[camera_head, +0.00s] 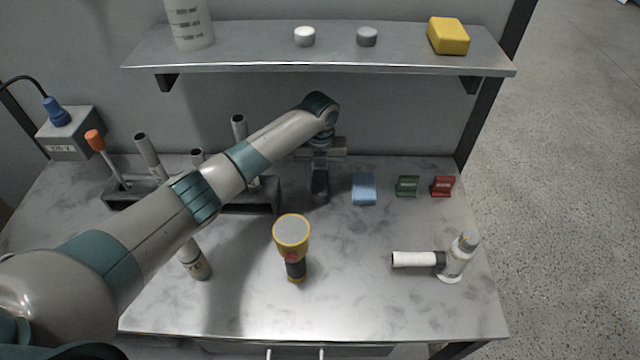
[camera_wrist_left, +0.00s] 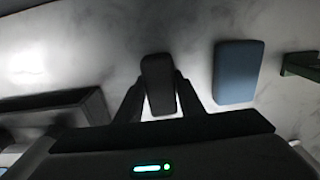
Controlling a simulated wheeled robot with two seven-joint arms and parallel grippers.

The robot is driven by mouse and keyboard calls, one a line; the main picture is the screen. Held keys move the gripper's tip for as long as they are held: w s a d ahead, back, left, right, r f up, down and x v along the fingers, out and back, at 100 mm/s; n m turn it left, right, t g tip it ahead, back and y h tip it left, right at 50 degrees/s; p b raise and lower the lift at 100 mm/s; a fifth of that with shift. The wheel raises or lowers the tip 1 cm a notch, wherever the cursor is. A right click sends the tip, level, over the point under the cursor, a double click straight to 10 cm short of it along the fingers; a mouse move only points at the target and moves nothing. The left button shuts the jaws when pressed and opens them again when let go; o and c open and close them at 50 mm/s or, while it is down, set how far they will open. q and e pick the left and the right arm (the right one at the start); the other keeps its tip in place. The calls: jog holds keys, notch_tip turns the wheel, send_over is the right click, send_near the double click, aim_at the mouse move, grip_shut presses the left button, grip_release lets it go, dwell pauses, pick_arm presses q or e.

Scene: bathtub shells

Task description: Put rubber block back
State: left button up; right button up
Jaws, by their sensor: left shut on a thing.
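A dark block (camera_wrist_left: 158,80), which looks like the rubber block, stands between the two fingers of my left gripper (camera_wrist_left: 160,97) in the left wrist view. The fingers are shut on its sides. In the head view my left gripper (camera_head: 320,182) points down at the back middle of the workbench, just left of the light-blue block (camera_head: 364,190). The blue block also shows in the left wrist view (camera_wrist_left: 238,72), apart from the held block. I cannot tell whether the held block touches the tabletop. My right gripper is out of view.
A dark rack (camera_head: 250,195) with several tubes stands left of the gripper. Green (camera_head: 407,186) and red (camera_head: 442,186) clips lie to the right. A shelf (camera_head: 270,48) holds a yellow block (camera_head: 448,36).

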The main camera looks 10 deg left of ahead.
pick_arm(q)
jog(key=shift+r, duration=0.1)
jog(key=o, duration=1.1)
jog(key=shift+f, duration=0.2)
jog(key=shift+r, duration=0.1)
